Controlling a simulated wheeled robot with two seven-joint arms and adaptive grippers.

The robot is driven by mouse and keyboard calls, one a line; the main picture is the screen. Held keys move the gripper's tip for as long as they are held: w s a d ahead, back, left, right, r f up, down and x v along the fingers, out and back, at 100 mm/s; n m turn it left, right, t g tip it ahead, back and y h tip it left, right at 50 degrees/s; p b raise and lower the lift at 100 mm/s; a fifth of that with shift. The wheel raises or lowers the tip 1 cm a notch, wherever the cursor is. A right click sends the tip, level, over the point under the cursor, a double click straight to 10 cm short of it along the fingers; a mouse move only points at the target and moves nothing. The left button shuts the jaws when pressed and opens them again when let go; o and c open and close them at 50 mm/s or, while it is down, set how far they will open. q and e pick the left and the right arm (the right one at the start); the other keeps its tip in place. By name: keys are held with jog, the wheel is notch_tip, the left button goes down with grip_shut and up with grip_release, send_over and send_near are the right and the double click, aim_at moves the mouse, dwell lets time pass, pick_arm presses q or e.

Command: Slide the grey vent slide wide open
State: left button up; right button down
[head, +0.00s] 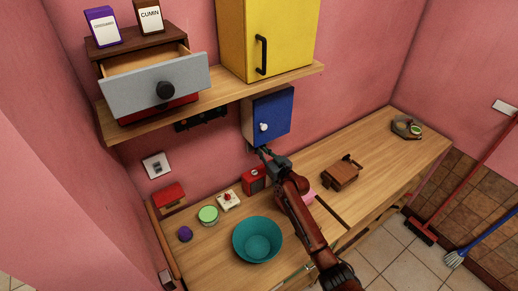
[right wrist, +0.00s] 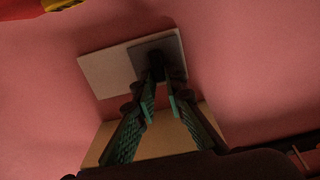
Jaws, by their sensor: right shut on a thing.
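In the right wrist view the grey vent slide (right wrist: 140,55) covers the right part of a pale plate (right wrist: 103,72) on the pink wall. The left part of the plate is uncovered by it. A dark knob (right wrist: 157,70) stands out from the slide. My right gripper (right wrist: 160,90) has its fingertips closed at this knob, one on each side. In the head view my right gripper (head: 263,153) is at the wall just below the blue cabinet, and the slide cannot be made out clearly there. My left gripper is not in view.
The blue cabinet (head: 272,117) hangs just above my right gripper, under the wooden shelf (head: 215,92). Below, the counter holds a red box (head: 253,181), a teal bowl (head: 257,240) and a brown wooden box (head: 341,174). A grey drawer (head: 140,92) stands open on the shelf.

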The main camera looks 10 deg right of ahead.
jog(key=w+d+b, duration=0.2)
jog(key=d+b, duration=0.3)
jog(key=d, duration=0.1)
jog(key=shift+w+d+b, duration=0.3)
jog(key=shift+b, duration=0.05)
jog(key=c, duration=2)
grip_release()
jog(key=shift+d, duration=0.1)
jog(key=shift+o, duration=0.2)
